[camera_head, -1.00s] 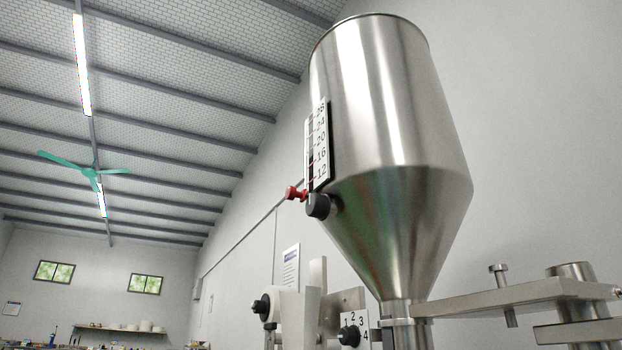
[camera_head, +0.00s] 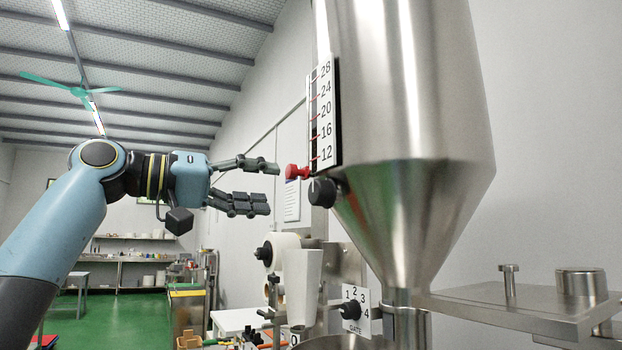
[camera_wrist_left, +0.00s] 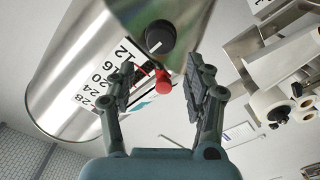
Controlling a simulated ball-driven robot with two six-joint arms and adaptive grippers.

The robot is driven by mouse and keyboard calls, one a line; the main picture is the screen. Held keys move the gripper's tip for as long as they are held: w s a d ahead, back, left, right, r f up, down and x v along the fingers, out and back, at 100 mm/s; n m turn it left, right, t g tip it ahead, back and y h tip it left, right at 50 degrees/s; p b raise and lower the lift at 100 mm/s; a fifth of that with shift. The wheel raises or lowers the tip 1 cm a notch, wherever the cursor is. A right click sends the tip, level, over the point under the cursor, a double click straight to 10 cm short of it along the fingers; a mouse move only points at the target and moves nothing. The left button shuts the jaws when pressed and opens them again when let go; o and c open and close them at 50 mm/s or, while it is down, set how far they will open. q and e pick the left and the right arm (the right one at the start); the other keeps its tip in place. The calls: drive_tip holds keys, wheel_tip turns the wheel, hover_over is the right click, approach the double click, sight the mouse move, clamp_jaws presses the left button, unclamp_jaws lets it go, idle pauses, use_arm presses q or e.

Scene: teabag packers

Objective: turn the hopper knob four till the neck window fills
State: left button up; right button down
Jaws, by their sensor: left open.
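The steel hopper (camera_head: 410,120) stands at right, narrowing to a neck (camera_head: 405,298); I cannot make out a window there. A black knob (camera_head: 322,192) with a white mark sits on its lower side, under the scale strip (camera_head: 325,115) numbered 12 to 28. A red knob (camera_head: 297,172) sticks out beside it. Another black knob (camera_head: 350,310) is on the GATE plate marked 1 to 4. My left gripper (camera_head: 273,186) is open, its fingers pointing at the red and black hopper knobs. In the left wrist view the red knob (camera_wrist_left: 162,82) shows between the open fingers.
A steel bracket arm (camera_head: 510,302) with upright pegs reaches right from the neck. A white tapered part (camera_head: 303,285) and rollers (camera_head: 285,252) stand below my left gripper. Shelves and tables are far behind on the green floor (camera_head: 120,310).

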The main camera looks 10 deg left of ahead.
sight(313, 192)
use_arm(q)
drive_tip(key=p+x, duration=0.3)
drive_tip(key=x, duration=0.5)
drive_tip(key=shift+r, duration=0.1)
drive_tip(key=shift+x, duration=0.8)
drive_tip(key=shift+a, duration=0.1)
drive_tip(key=c, duration=0.9)
drive_tip(key=shift+f+m+b, duration=0.3)
drive_tip(key=shift+m+b, duration=0.2)
drive_tip(key=shift+b, duration=0.25)
drive_tip(key=m+b, duration=0.3)
drive_tip(key=b, duration=0.1)
drive_tip(key=shift+m+b, duration=0.3)
drive_tip(key=shift+b, duration=0.05)
drive_tip(key=shift+r+m+b, duration=0.1)
drive_tip(key=shift+m+b, duration=1.1)
